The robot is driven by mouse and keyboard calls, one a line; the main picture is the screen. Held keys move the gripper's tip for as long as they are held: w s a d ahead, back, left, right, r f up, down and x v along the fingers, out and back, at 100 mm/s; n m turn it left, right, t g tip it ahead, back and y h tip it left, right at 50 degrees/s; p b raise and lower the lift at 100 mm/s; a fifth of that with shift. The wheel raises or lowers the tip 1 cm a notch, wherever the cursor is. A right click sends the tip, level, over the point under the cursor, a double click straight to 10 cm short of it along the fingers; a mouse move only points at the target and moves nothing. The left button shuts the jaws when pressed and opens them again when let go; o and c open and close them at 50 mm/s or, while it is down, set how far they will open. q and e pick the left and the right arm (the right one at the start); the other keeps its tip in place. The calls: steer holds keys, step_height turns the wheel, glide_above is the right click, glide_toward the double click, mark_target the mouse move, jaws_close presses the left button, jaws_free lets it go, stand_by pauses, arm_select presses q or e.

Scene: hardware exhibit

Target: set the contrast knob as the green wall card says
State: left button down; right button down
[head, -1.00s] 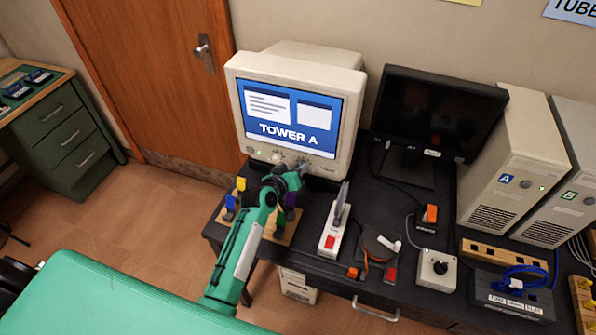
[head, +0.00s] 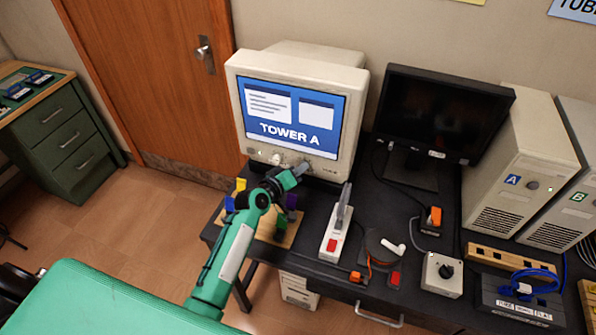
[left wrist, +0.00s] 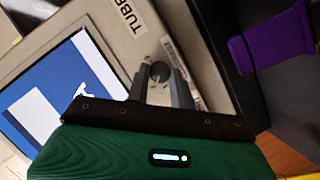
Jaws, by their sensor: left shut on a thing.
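The beige tube monitor (head: 352,128) stands on the dark desk, its screen reading TOWER A. Small knobs sit on its front panel below the screen. My left gripper (head: 301,168) reaches the right part of that panel and hides much of it. In the left wrist view, my left gripper (left wrist: 160,84) is shut on a small round dark knob (left wrist: 160,70), with a finger on each side. No contrast marking is readable. A TUBE label (left wrist: 127,16) shows on the monitor casing. The green wall card is not in view. My right gripper is not in view.
A wooden board (head: 284,238) with coloured pieces lies under my left forearm. A white switch unit (head: 333,238) stands to its right. A dark flat monitor (head: 440,115), a grey box with a black knob (head: 444,268) and tower A (head: 512,150) are further right.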

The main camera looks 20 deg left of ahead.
arm_select(q)
steer(key=c, duration=1.2)
jaws_free()
steer(key=b+v, duration=0.2)
steer(key=v, duration=1.1)
steer(key=shift+s+b, duration=0.4)
steer(key=shift+a+r, duration=0.1)
